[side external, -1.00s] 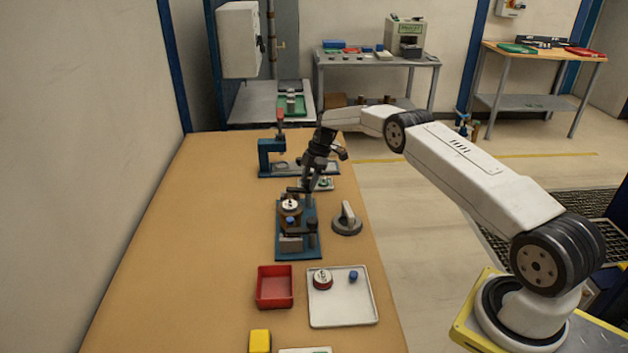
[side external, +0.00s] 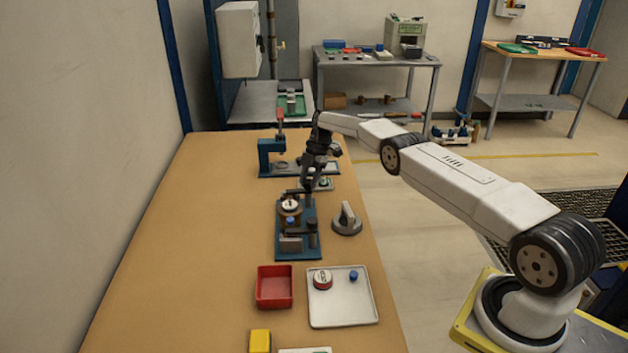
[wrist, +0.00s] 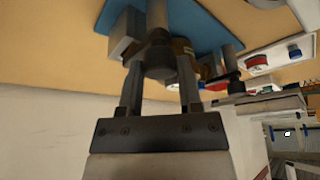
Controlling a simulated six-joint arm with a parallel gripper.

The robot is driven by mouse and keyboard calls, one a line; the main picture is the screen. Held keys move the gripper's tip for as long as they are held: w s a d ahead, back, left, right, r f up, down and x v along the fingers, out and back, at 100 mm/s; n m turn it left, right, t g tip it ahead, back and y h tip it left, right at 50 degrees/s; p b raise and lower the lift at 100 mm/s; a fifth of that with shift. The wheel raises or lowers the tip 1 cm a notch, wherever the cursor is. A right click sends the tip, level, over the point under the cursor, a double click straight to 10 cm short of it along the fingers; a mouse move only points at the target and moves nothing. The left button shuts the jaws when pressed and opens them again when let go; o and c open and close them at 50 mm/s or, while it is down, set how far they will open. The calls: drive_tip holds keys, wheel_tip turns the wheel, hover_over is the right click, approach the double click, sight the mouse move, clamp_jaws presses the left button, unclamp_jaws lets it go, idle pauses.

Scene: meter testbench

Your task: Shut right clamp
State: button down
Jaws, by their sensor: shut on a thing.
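The blue meter fixture (side external: 284,248) stands on the bench and carries a round brown-and-white meter (side external: 289,206). A dark clamp arm (side external: 296,191) is at its far end, at my gripper (side external: 306,186). A second dark post with a bar (side external: 313,238) stands at the near end. In the wrist view my gripper (wrist: 162,85) is shut on a dark rounded clamp part (wrist: 170,62). The blue fixture base (wrist: 195,18) shows behind it. The meter is largely hidden there, and I cannot tell whether the clamp pad presses on it.
A grey disc with an upright handle (side external: 347,222) stands right of the fixture. A red bin (side external: 274,288) and a white tray (side external: 343,312) lie in front. A blue press (side external: 268,160) stands behind. The bench's left side (side external: 190,250) is clear.

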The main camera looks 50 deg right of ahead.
sight(308, 181)
drive_tip(key=shift+c, duration=1.4)
unclamp_jaws()
drive_tip(key=shift+v, duration=1.65)
wheel_tip(308, 181, up, 7)
drive_tip(key=shift+a+f, duration=0.1)
